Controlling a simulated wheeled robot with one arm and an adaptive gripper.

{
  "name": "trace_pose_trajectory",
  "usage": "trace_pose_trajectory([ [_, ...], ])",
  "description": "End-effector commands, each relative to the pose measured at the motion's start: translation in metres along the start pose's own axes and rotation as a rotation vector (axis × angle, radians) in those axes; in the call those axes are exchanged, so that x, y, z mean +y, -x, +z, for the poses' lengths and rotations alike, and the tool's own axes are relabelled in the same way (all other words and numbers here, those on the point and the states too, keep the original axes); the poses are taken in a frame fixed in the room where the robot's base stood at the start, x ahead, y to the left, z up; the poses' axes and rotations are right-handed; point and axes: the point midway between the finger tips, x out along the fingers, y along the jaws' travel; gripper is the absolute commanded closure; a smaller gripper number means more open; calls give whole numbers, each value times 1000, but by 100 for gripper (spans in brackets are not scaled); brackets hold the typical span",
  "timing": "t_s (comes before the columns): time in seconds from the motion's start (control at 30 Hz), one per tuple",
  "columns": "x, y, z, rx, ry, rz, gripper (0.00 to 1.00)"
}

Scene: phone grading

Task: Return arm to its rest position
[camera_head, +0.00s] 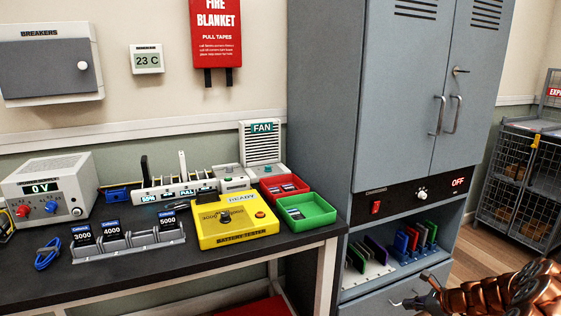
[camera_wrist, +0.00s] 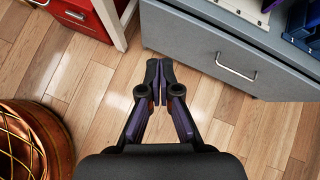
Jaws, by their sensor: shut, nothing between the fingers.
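My gripper (camera_wrist: 158,82) is shut and empty in the wrist view, with its fingertips together above the wooden floor (camera_wrist: 205,128). It points toward the foot of the grey cabinet, near a drawer (camera_wrist: 200,45) with a metal handle. In the head view my copper-coloured arm (camera_head: 500,290) shows at the lower right corner, in front of the cabinet's lower drawer. A dark part at its end (camera_head: 425,298) is small, and its fingers are hard to make out there.
A dark workbench (camera_head: 120,262) on the left holds a yellow tester (camera_head: 235,232), a green tray (camera_head: 322,222) and a red tray (camera_head: 272,198). The tall grey cabinet (camera_head: 400,120) stands right of it. A wire cage (camera_head: 515,185) stands far right. Floor below my gripper is clear.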

Motion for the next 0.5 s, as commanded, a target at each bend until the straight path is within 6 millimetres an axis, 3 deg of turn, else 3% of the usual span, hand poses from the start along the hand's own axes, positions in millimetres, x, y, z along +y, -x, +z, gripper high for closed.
trace_pose_trajectory([
  [0.03,12,0,24,-12,60,31,100],
  [0.2,63,4,92,-41,292,150,100],
  [0.5,167,27,171,-68,691,360,100],
])
